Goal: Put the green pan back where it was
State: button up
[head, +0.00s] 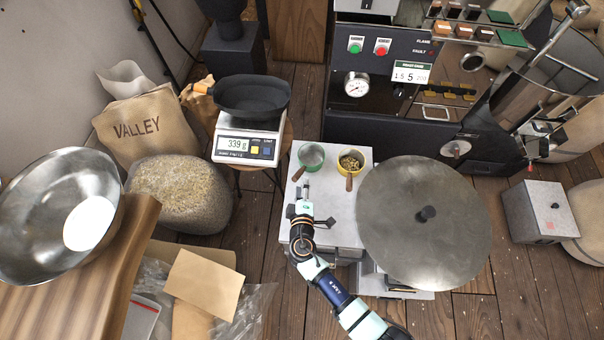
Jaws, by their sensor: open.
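My gripper (305,188) is just in front of that handle, over the stand. It is open and appears empty. I cannot tell whether its tips touch the handle.
A yellow pan (354,156) with beans stands close to the right of the green pan. A large grey disc (423,225) adjoins the stand. A scale (247,145) with a black pan (253,93) is to the left. The stand's middle right is clear.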

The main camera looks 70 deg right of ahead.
jog(key=p+v, duration=0.1)
jog(key=v, duration=0.5)
jog(key=shift+s+a, duration=0.15)
jog(key=shift+a, duration=0.2)
jog(key=shift+r, duration=0.1)
jog(key=w+a+r+m+t+y, duration=0.1)
jog(key=w+a+r+m+y, duration=0.1)
jog(key=w+a+r, duration=0.35)
jog(key=w+a+r+m+t+y, duration=0.2)
jog(key=w+r, duration=0.4)
jog(key=r, duration=0.3)
jog(key=w+a+r+n+t+y, duration=0.1)
jog(key=a+r+n+t+y, duration=0.1)
jog(key=a+r+y, duration=0.3)
jog(key=w+a+r+n+t+y, duration=0.1)
jog(key=a+r+y, duration=0.4)
jog(key=a+r, duration=0.6)
jog(key=a+n+t, duration=0.1)
jog(key=a+t, duration=0.1)
jog(key=a, duration=0.4)
jog(key=shift+w+a+r, duration=0.2)
jog(key=shift+a+r, duration=0.15)
